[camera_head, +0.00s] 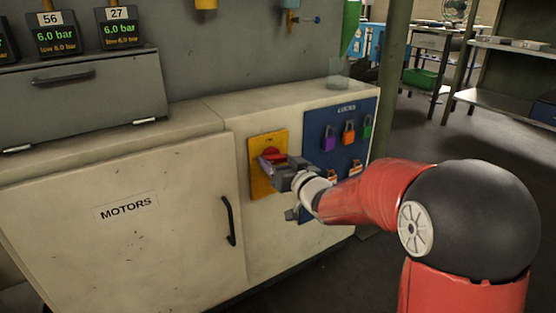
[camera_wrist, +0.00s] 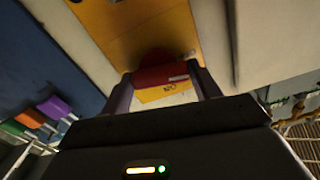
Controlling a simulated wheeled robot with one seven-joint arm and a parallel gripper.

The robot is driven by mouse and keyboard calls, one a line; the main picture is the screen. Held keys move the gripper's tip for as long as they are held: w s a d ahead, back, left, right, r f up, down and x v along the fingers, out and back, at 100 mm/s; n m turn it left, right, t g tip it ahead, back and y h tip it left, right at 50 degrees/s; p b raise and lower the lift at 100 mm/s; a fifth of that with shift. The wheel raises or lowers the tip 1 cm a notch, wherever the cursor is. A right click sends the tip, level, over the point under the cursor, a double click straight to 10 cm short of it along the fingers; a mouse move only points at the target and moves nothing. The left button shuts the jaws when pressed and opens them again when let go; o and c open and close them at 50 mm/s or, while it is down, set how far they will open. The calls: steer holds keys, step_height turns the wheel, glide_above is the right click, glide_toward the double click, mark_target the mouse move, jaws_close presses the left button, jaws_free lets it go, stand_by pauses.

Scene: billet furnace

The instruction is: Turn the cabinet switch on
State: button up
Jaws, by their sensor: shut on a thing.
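The cabinet switch is a red rotary handle (camera_head: 272,154) on a yellow plate (camera_head: 262,183) on the white cabinet's front. In the wrist view the red handle (camera_wrist: 162,76) sits between my two fingers, with the yellow plate (camera_wrist: 120,22) behind it. My gripper (camera_head: 266,164) is at the switch and shut on the red handle; it also shows in the wrist view (camera_wrist: 163,84). My fingers hide part of the handle in the head view. Its on and off marks cannot be read.
A blue lock board (camera_head: 315,140) with several coloured padlocks is right of the switch, close to my wrist. A grey box (camera_head: 80,95) and pressure displays (camera_head: 122,30) stand on top.

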steer(key=m+p, duration=0.2)
steer(key=m, duration=0.2)
steer(key=shift+r+m+p, duration=0.15)
steer(key=shift+m+p, duration=0.15)
steer(key=m+p, duration=0.2)
steer(key=m, duration=0.1)
steer(key=shift+d+m, duration=0.1)
steer(key=shift+m, duration=0.3)
steer(key=m+p, duration=0.3)
steer(key=m, duration=0.1)
steer(key=shift+m+p, duration=1.1)
steer(key=shift+m, duration=0.5)
steer(key=o, duration=1)
